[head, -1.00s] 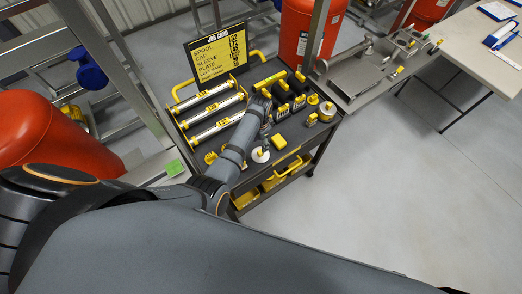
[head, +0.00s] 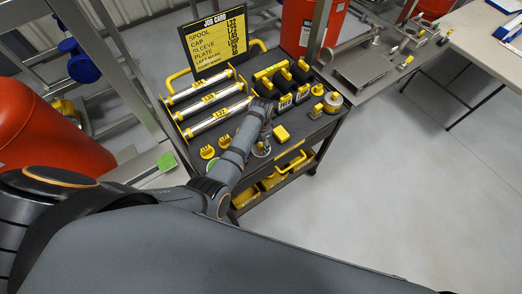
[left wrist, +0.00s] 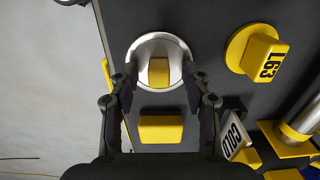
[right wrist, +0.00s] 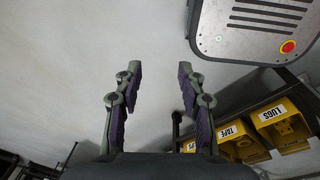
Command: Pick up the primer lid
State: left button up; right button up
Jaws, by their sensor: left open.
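The primer lid appears to be the round silver disc (left wrist: 141,51) with a yellow block-shaped knob (left wrist: 159,72), lying on the dark cart top. My left gripper (left wrist: 159,80) is open above it, one finger on each side of the knob and nothing between them gripped. In the head view the left gripper (head: 262,146) points down at the disc, which it mostly hides. Whether the fingers touch the disc is unclear. My right gripper (right wrist: 157,75) is open and empty, away from the cart top; it does not show in the head view.
A yellow block (left wrist: 161,129) lies close below the disc. Numbered tubes (head: 218,117) and a job card board (head: 219,42) stand behind. Yellow LUGS and TAPE bins (right wrist: 281,125) are near the right gripper.

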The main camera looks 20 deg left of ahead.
pick_arm(q)
jog(key=shift+r, duration=0.1)
jog(key=shift+c, duration=1.2)
jog(key=shift+s, duration=0.1)
jog(key=shift+c, duration=1.3)
jog(key=c, duration=0.5)
grip_shut()
pick_arm(e)
jog(key=shift+w+d+r, duration=0.1)
jog(key=shift+w+d, duration=0.05)
jog(key=shift+w, duration=0.35)
jog(key=shift+w+d+r, duration=0.1)
jog(key=shift+w, duration=0.4)
jog(key=shift+s, duration=0.15)
pick_arm(q)
jog(key=shift+r, duration=0.1)
